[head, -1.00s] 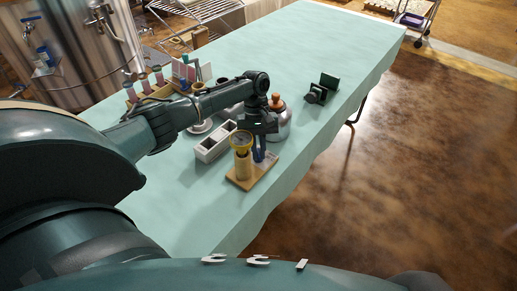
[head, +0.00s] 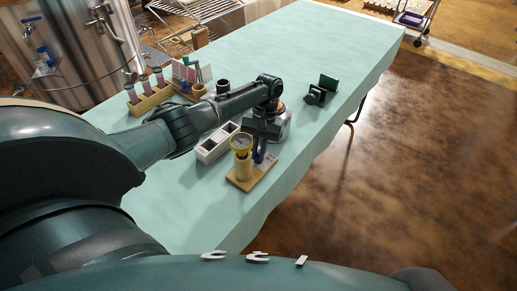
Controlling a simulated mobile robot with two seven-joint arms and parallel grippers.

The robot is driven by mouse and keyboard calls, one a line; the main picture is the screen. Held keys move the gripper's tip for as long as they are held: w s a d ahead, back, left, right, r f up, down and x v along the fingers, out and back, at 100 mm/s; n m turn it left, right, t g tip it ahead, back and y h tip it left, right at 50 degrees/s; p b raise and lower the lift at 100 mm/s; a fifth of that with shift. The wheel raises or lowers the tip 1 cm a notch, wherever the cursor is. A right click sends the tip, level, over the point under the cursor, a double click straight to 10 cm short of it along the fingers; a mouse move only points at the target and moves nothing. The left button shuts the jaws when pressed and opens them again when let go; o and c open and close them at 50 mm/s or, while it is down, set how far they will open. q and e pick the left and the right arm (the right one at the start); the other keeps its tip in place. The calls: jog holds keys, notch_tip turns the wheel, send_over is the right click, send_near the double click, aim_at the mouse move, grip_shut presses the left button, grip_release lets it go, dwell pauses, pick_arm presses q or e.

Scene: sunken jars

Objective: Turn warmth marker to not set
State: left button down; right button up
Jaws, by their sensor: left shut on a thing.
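My left gripper (head: 260,147) points down over the right part of a small wooden stand (head: 243,185). It is shut on a small dark-blue upright piece there, mostly hidden by the fingers. Beside it on the stand is a tan post with a round, yellow-rimmed dial (head: 241,142) on top. A silver jar (head: 282,127) stands just behind the gripper, partly covered by my left arm. I cannot make out which piece is the warmth marker, or any setting on it. My right gripper is not in view.
A white two-hole block (head: 216,143) stands left of the stand. A dark device (head: 318,93) stands near the table's right edge. The far end of the green table (head: 310,35) is clear.

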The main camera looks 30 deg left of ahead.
pick_arm(q)
jog(key=shift+r+m+y+p, duration=0.1)
jog(key=shift+m+y+p, duration=0.45)
jog(key=shift+m, duration=1.05)
jog(key=c, duration=1.5)
grip_release()
jog(key=v, duration=1.3)
jog(key=shift+w+d+b, duration=0.1)
jog(key=shift+d+b, duration=0.1)
jog(key=shift+b, duration=0.2)
